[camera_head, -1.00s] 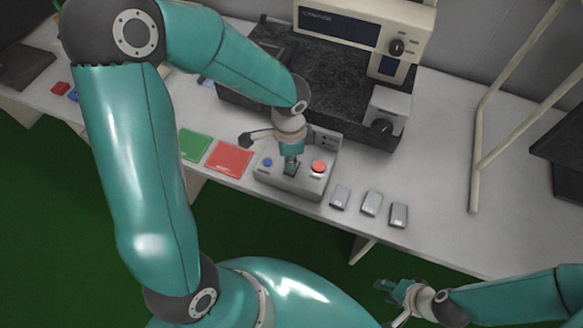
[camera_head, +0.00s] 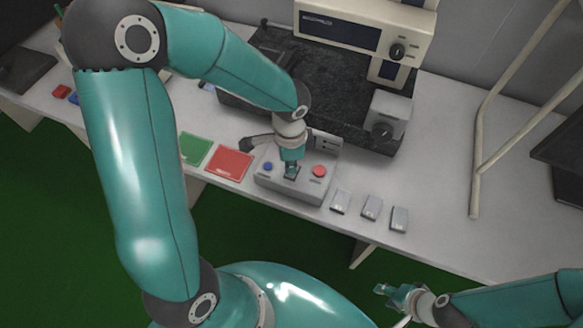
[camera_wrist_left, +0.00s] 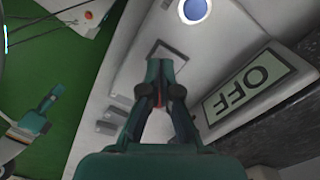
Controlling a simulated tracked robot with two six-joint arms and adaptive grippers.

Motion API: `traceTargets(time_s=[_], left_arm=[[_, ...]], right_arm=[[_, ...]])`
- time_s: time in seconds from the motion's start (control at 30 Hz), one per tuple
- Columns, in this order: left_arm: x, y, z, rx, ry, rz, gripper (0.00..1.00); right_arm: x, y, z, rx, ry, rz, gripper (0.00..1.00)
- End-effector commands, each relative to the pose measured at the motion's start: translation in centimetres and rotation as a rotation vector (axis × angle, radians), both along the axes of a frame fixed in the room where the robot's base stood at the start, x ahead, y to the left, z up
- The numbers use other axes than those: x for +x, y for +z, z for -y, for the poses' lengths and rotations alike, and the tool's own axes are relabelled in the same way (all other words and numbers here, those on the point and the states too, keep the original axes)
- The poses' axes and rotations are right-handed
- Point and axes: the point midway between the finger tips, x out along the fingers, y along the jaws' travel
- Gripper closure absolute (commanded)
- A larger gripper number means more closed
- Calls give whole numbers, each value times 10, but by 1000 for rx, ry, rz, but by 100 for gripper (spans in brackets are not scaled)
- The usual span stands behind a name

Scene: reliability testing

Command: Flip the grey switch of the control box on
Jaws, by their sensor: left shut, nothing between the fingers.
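The grey control box (camera_head: 309,190) stands at the front edge of the table. It has a blue button (camera_head: 268,167) on its left and a red button (camera_head: 319,171) on its right. My left gripper (camera_head: 291,173) is over the middle of the box between the buttons, shut and empty. Its fingertips (camera_wrist_left: 160,68) are at a framed rectangle on the panel. The grey switch is hidden or indistinct there; contact cannot be told. My right gripper (camera_head: 384,290) hangs low, away from the table.
Green (camera_head: 195,148) and red (camera_head: 229,163) squares lie left of the box. Several small grey blocks (camera_head: 370,207) lie to its right. A dark stone stand with a cream instrument (camera_head: 362,32) is behind the box. The table's right side has free room up to a beige frame (camera_head: 475,180).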

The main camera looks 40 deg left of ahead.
Motion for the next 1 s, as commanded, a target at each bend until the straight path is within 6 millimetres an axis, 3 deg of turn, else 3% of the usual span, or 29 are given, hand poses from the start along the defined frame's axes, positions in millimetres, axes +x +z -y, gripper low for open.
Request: traceTargets(time_s=[1.0], left_arm=[[0, -9, -1, 0, 1, 0, 100]], right_arm=[[0, -8, 0, 0, 0, 0, 60]])
